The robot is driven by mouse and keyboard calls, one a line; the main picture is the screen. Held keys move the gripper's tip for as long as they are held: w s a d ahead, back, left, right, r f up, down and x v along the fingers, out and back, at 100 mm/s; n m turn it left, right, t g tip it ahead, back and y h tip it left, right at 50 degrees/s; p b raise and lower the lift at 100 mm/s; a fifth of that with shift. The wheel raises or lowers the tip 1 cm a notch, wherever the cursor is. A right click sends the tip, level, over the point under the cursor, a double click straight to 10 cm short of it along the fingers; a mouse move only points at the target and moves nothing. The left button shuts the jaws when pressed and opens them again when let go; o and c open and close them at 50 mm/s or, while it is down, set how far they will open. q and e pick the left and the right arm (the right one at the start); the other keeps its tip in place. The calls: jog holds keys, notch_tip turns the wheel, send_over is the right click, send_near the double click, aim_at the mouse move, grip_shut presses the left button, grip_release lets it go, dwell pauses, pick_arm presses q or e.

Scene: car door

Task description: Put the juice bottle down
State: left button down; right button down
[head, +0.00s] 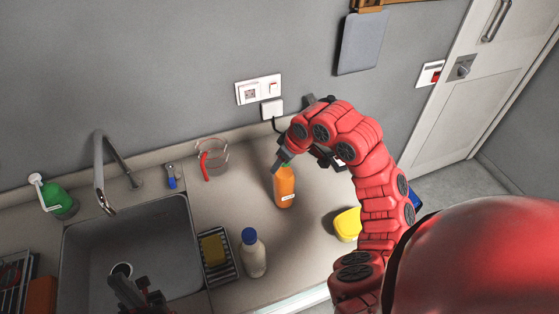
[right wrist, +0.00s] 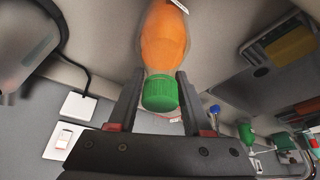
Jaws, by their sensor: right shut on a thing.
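The juice bottle (head: 285,187) is orange with a green cap and a white label. It is upright over the counter, right of the sink; I cannot tell whether its base touches the surface. My right gripper (head: 283,160), on the red arm, is at its top. In the right wrist view the bottle (right wrist: 166,42) hangs between the dark fingers of my right gripper (right wrist: 160,95), which are shut on it near the green cap. My left gripper (head: 140,292) is low over the sink, away from the bottle; its finger gap is unclear.
The counter (head: 232,205) is clear just left of the bottle. A white bottle (head: 253,252) and a sponge rack (head: 217,256) stand nearer. A clear jug (head: 213,155) stands behind left, a yellow item (head: 347,224) at right. The sink (head: 130,240) is left.

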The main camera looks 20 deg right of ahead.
jog(key=shift+w+d+f, duration=0.1)
jog(key=shift+f, duration=0.05)
jog(key=shift+c, duration=1.6)
grip_release()
